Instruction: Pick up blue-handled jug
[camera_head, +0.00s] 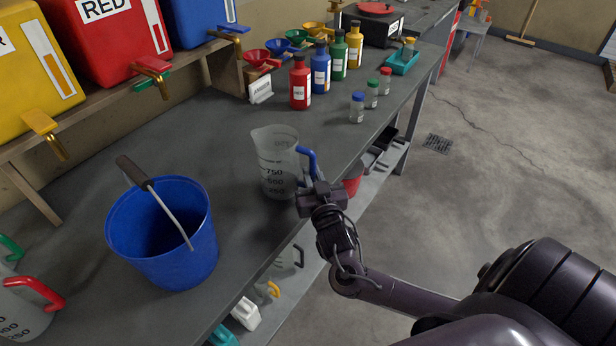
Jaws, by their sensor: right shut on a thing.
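The blue-handled jug (272,158) is a clear measuring jug with dark volume marks. It stands upright at the front edge of the grey workbench (190,140). Its blue handle (308,157) faces right, toward my right arm. My right gripper (312,188) is shut on the lower part of the blue handle, and its fingers hide that part. I cannot tell whether the jug's base is touching the bench or slightly above it. My left gripper is not in view.
A blue bucket (165,270) stands left of the jug, and a red-handled jug (30,300) is at the lower left. Red (300,85), blue, green and yellow bottles and small vials (357,107) stand behind. Coloured drums sit on a raised shelf. The floor at right is open.

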